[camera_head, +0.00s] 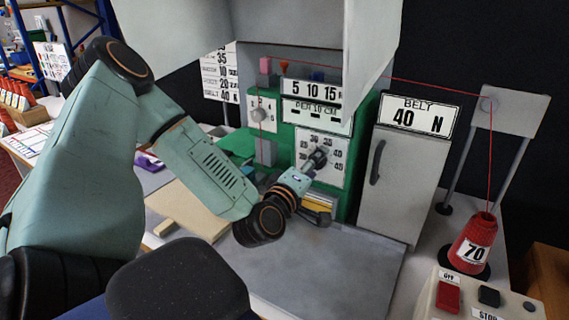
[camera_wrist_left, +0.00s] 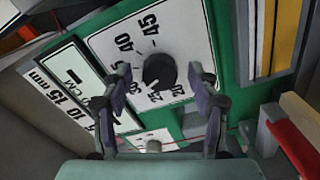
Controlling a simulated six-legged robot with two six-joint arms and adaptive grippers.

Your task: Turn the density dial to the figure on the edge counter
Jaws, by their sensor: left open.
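The density dial is a black round knob (camera_wrist_left: 159,69) on a white plate (camera_wrist_left: 125,40) with figures around it, 20, 25, 40 and 45 among them. A pale mark on the knob's lower side seems to face the low figures. In the head view the plate (camera_head: 335,172) shows on the green machine front, with the knob mostly hidden by my gripper. My left gripper (camera_head: 317,158) is open; in the wrist view its fingers (camera_wrist_left: 158,82) stand either side of the knob, with gaps. A "PER 10 CM" panel (camera_head: 318,115) is above the dial; I cannot read a counter figure.
A smaller knob (camera_head: 259,114) sits left on the machine. A grey cabinet marked "BELT 40 N" (camera_head: 400,190) stands close right. Red thread runs across to a cone (camera_head: 474,243) marked 70. A button box (camera_head: 480,296) is front right. The grey table (camera_head: 320,275) is clear in front.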

